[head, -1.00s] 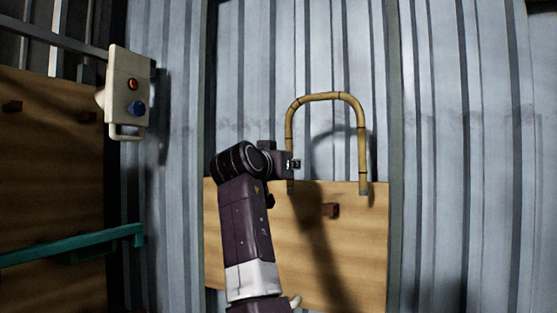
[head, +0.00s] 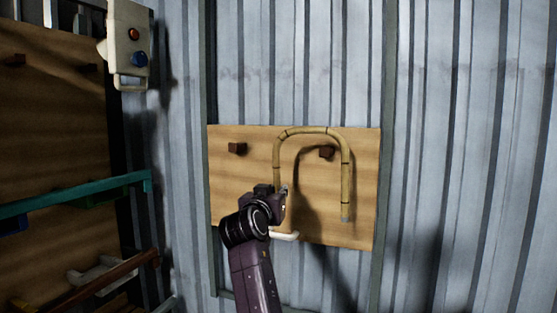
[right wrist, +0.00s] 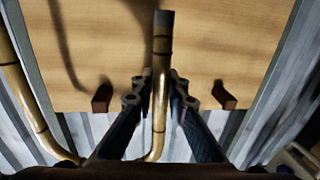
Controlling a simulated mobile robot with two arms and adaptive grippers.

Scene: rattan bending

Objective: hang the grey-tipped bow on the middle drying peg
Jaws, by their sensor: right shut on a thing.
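The bow (head: 347,180) is an upside-down U of tan rattan with dark bands and grey tips. My right gripper (head: 280,200) is shut on its left leg. That leg runs between the fingers in the right wrist view (right wrist: 160,75), its dark grey tip beyond them. The bow is upright in front of a wooden board (head: 235,190). One brown peg (head: 326,151) shows inside the arch, below its top, and another peg (head: 237,148) is left of the bow. I cannot tell whether the bow touches a peg, or whether a further peg is hidden. My left gripper is not in view.
A control box (head: 128,45) with red and blue buttons is at upper left. A teal rail (head: 80,192) and a second pegged board (head: 50,120) stand at left. Corrugated metal wall (head: 450,150) surrounds the board; the right side looks clear.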

